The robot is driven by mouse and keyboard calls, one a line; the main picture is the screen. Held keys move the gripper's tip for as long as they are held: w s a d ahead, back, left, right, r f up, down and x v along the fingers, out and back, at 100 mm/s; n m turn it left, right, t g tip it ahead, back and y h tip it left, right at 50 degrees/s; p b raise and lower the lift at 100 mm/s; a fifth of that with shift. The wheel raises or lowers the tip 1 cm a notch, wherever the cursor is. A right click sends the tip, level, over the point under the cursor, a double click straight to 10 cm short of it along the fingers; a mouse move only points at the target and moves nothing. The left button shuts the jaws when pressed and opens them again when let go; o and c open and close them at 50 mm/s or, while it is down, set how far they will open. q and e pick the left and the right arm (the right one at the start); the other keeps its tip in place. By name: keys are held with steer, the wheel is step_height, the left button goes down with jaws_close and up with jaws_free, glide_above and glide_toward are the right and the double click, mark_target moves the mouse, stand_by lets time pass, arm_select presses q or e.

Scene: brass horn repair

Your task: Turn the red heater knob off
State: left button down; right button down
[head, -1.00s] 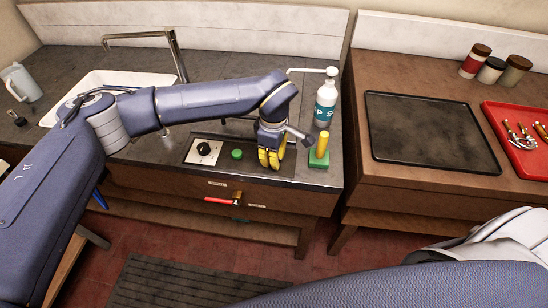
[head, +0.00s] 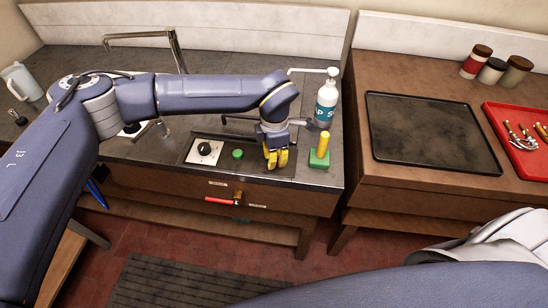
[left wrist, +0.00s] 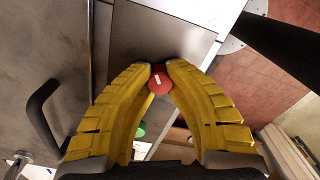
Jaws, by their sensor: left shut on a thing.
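My left gripper (head: 278,158) is over the right part of the dark control panel at the counter's front edge. In the left wrist view the yellow fingers (left wrist: 160,67) close around the round red knob (left wrist: 161,84), with their tips touching its far side. The knob has a short white mark on its face. In the head view the gripper hides the knob. My right gripper is not in view.
On the panel, a black knob (head: 204,149) on a white plate and a green button (head: 238,154) lie left of the gripper. A green block with a yellow post (head: 320,153) and a pump bottle (head: 326,103) stand close on the right.

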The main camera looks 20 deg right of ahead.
arm_select(q)
steer(key=n, duration=0.5)
steer(key=shift+d+r+n, duration=0.1)
steer(key=shift+d+n, duration=0.1)
steer(key=shift+n, duration=0.1)
steer(key=n, duration=0.5)
steer(key=shift+w, duration=0.1)
steer(key=shift+w+n, duration=0.1)
steer(key=shift+n, duration=0.2)
steer(key=c, duration=1.5)
jaws_free()
steer(key=o, duration=0.4)
steer(key=shift+a, duration=0.15)
steer(key=shift+c, duration=0.2)
step_height(320, 180, up, 12)
steer(key=shift+o, duration=0.2)
